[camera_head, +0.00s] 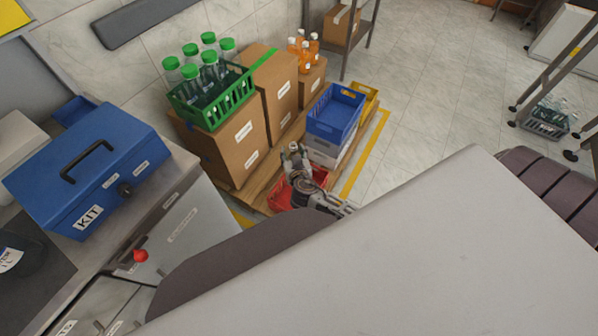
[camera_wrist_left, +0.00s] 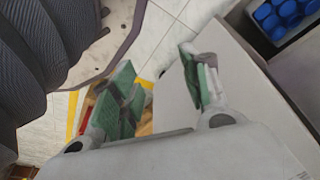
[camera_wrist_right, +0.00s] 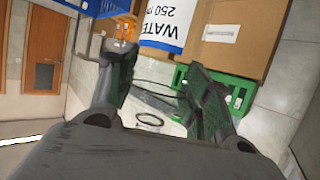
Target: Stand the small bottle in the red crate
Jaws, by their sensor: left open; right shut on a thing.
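The small bottle (camera_wrist_right: 165,35) is clear, with a white and blue label reading WATER 250. In the right wrist view it is between the fingers of my right gripper (camera_wrist_right: 160,95), which is shut on it; its upper part in that view is cut off by the frame. In the head view my right gripper (camera_head: 296,160) is over the red crate (camera_head: 280,197), hiding much of the crate and its inside. I cannot tell whether the bottle touches the crate. My left gripper (camera_wrist_left: 160,90) is open and empty in the left wrist view, and is out of the head view.
A blue crate (camera_head: 334,112) on grey ones stands right behind the red crate, with a yellow crate (camera_head: 367,97) beyond. Cardboard boxes (camera_head: 235,150) stand at the left, with a green crate (camera_head: 215,112) of bottles on top. Orange bottles (camera_head: 304,48) stand behind.

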